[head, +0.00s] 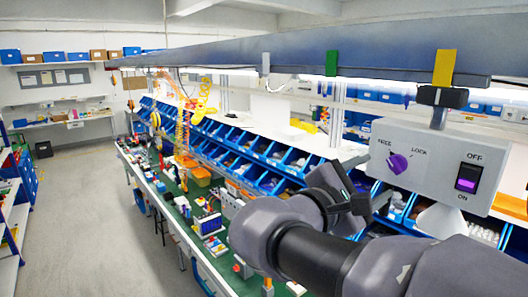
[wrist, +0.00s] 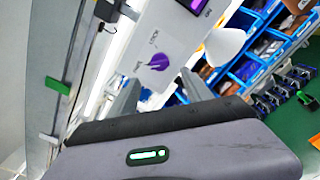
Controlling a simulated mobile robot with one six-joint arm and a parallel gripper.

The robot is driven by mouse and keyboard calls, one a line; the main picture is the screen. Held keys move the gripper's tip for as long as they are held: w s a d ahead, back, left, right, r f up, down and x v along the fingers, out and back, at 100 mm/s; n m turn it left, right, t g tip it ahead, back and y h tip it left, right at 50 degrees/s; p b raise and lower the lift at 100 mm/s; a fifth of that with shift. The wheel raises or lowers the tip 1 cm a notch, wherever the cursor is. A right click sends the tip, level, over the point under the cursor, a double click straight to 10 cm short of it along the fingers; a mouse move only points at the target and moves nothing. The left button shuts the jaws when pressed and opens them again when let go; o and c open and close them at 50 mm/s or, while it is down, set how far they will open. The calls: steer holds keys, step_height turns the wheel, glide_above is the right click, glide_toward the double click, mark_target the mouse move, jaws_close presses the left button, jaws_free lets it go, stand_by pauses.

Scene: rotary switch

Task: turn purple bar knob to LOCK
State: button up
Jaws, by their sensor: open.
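The purple bar knob (head: 397,163) is on the left half of a pale grey switch box (head: 432,185). FREE is printed at its upper left and LOCK at its upper right. In the wrist view the knob (wrist: 158,61) shows clear of my fingers, its bar lying toward the FREE label. My gripper (head: 374,182) is just left of and below the knob in the head view. In the wrist view my gripper (wrist: 162,90) has its two grey fingers apart, with the knob beyond their tips and nothing between them.
A purple rocker switch (head: 468,178), marked OFF and ON, is on the same box to the right. The box hangs from a long grey beam (head: 300,58) with coloured clips. Blue bins (head: 290,160) and a green bench (head: 200,215) lie behind and below.

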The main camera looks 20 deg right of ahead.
mark_target(393, 167)
steer(key=p+x, duration=0.1)
steer(key=x, duration=0.7)
steer(key=shift+w+d+p, duration=0.1)
steer(key=shift+d+p, duration=0.15)
steer(key=shift+p, duration=0.15)
steer(key=shift+c, duration=0.2)
jaws_close()
steer(key=shift+b, duration=0.3)
